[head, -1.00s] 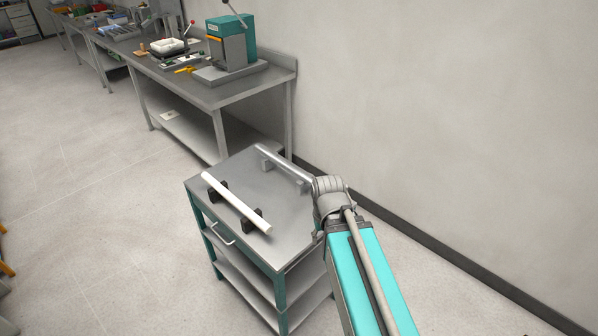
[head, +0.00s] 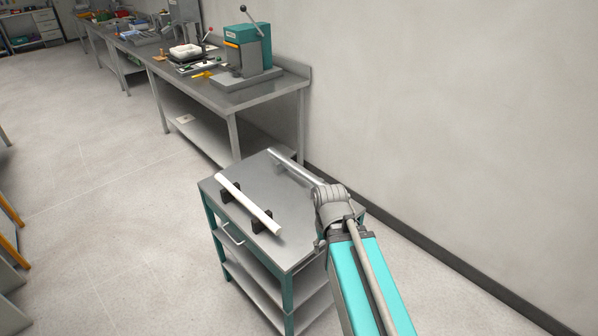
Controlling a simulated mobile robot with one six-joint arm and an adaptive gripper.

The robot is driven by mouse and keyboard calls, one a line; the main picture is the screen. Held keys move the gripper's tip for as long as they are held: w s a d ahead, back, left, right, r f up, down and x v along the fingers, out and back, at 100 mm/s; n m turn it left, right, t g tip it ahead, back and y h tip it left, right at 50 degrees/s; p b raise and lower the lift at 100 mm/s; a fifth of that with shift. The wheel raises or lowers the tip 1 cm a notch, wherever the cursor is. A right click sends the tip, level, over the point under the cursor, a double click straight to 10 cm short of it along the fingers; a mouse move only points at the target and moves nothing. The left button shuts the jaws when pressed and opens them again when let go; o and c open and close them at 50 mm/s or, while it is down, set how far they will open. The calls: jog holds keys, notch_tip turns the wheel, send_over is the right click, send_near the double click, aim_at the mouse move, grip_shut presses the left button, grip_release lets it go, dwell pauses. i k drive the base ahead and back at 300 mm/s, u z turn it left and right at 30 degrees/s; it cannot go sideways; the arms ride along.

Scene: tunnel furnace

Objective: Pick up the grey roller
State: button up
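The grey roller (head: 294,165) lies on the far side of the top of a small steel cart (head: 247,181), on the side toward the wall. Its near end is hidden behind a grey joint of my arm. A white roller (head: 240,200) rests on two black holders on the near left part of the same cart top. My arm reaches in from the bottom right and its grey joint overlaps the cart's right edge in the picture. My gripper does not show in the head view.
A steel workbench (head: 232,100) stands behind the cart, with a teal press (head: 247,50) and a white tray on it. A bare wall (head: 450,100) is on the right. The floor (head: 120,200) left of the cart is clear.

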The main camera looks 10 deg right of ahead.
aim_at(310, 179)
jog(key=u, duration=0.05)
jog(key=i, duration=0.9)
jog(key=z, duration=0.05)
